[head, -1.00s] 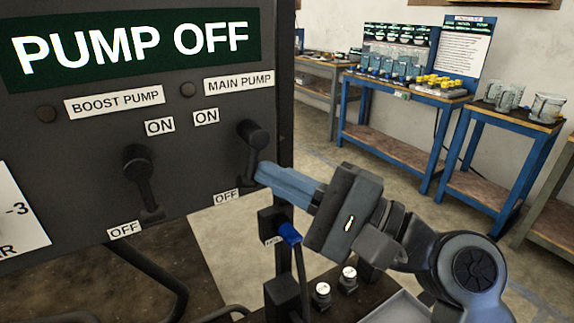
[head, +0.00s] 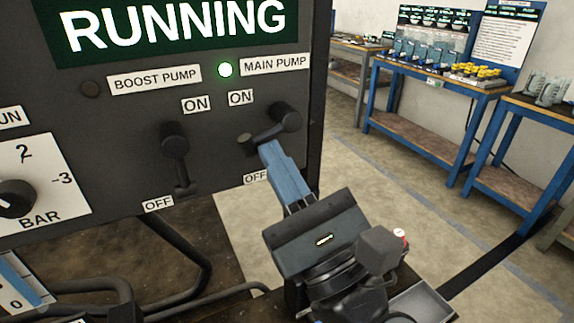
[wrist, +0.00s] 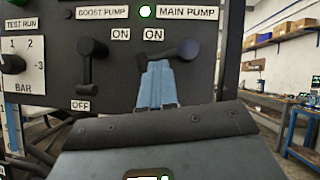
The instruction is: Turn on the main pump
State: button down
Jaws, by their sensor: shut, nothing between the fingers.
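The main pump lever (head: 283,117) is a black handle on the dark panel. Its handle points left and slightly down, near the ON label (head: 240,98) and away from the OFF label (head: 256,178). The lamp (head: 225,69) beside the MAIN PUMP label is lit green. The display (head: 170,28) shows RUNNING. My gripper (head: 268,150) is shut and empty, its blue fingertips just under the lever's handle; I cannot tell whether they touch it. In the wrist view, the fingertips (wrist: 156,68) are below the lever (wrist: 182,48) and partly hide its surroundings.
The boost pump lever (head: 175,150) hangs down towards OFF to the left, its lamp (head: 91,88) dark. A BAR dial (head: 14,198) is further left. Black hoses (head: 195,245) run below the panel. Blue workbenches (head: 430,92) stand along the wall at right, with open floor before them.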

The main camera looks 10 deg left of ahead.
jog(key=shift+s+a+r, duration=0.2)
jog(key=shift+a+r, duration=0.1)
jog(key=shift+s+a+r, duration=0.1)
jog(key=shift+a+r, duration=0.05)
jog(key=shift+s+a, duration=0.1)
jog(key=shift+a, duration=0.05)
dwell(0.5)
jog(key=shift+f, duration=0.45)
jog(key=w+f+b+v, duration=0.1)
jog(key=f+b+v, duration=0.1)
jog(key=b+v, duration=0.6)
jog(key=shift+v, duration=1.95)
jog(key=shift+s+a, duration=0.1)
jog(key=shift+a, duration=0.05)
